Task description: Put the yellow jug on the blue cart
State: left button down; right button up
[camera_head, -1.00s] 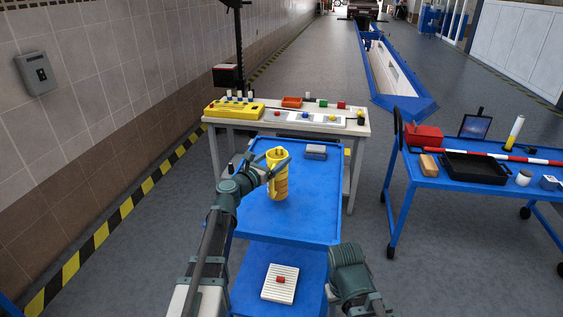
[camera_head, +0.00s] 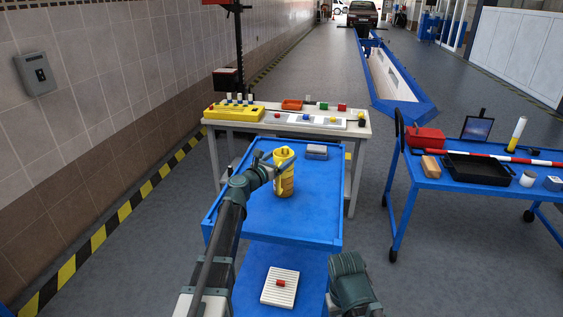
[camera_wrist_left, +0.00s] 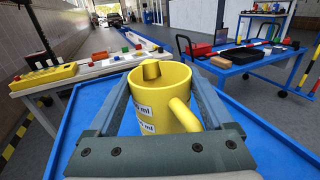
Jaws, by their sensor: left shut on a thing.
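The yellow jug (camera_head: 285,178) is upright over the top of the near blue cart (camera_head: 313,220), toward its far half. My left gripper (camera_head: 274,163) is shut on the jug. In the left wrist view the jug (camera_wrist_left: 163,94) sits between the two fingers, with its handle to the right and white labels on its wall. I cannot tell whether its base touches the cart top. My right forearm shows at the bottom of the head view, but its gripper is out of view.
A grey-blue block (camera_head: 316,151) lies at the cart's far edge. The lower shelf holds a white ribbed tray (camera_head: 280,287) with a red piece. A white workbench (camera_head: 360,128) stands behind. Another blue cart (camera_head: 432,179) with several items stands right. The near cart's front and right top is clear.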

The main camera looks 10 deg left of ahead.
pick_arm(q)
jog(key=shift+f, duration=0.1)
grip_release()
jog(key=shift+r, duration=0.25)
jog(key=v, duration=1.2)
jog(key=shift+s+f, duration=0.1)
jog(key=shift+f, duration=0.05)
